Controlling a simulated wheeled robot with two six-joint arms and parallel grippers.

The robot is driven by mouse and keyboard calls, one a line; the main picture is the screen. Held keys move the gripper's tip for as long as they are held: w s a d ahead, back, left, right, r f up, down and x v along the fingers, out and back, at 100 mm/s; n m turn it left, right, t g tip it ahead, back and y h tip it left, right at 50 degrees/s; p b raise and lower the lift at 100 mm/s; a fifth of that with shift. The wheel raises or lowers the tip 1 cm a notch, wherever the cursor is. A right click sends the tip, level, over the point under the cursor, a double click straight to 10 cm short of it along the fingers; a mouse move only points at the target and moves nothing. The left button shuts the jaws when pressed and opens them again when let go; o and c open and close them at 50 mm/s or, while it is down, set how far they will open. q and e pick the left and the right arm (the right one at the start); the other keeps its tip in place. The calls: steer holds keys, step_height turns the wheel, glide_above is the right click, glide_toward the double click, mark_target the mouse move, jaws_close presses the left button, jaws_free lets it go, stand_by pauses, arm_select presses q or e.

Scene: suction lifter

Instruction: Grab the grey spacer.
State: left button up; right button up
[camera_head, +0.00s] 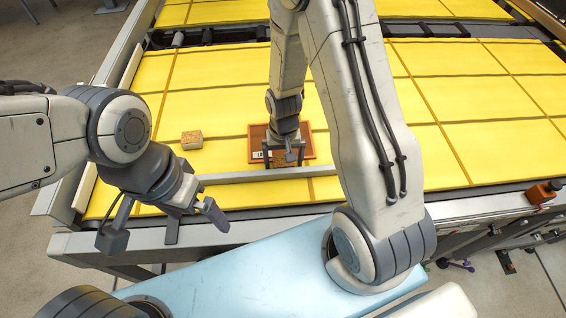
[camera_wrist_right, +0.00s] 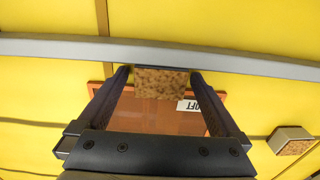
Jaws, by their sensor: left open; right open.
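A small block with pale grey-beige sides and a speckled brown top (camera_head: 191,139) sits on the yellow surface left of the tray; it also shows at the right in the right wrist view (camera_wrist_right: 291,140). A second block with a speckled brown face (camera_wrist_right: 160,83) lies between the fingers of my right gripper (camera_wrist_right: 159,76), at the tray. Which of them is the grey spacer I cannot tell for sure. My right gripper (camera_head: 284,160) is open around the second block, not closed on it. My left gripper (camera_head: 163,228) is open and empty at the near left edge.
An orange-brown tray (camera_head: 313,143) with a white label lies on the yellow panels (camera_head: 455,140). A grey bar (camera_head: 235,177) runs just in front of it, close to my right fingertips. Yellow panels left and right of the tray are mostly clear.

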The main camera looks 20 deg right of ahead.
steer(key=c, duration=1.4)
steer(key=shift+c, duration=0.2)
steer(key=shift+r, duration=0.1)
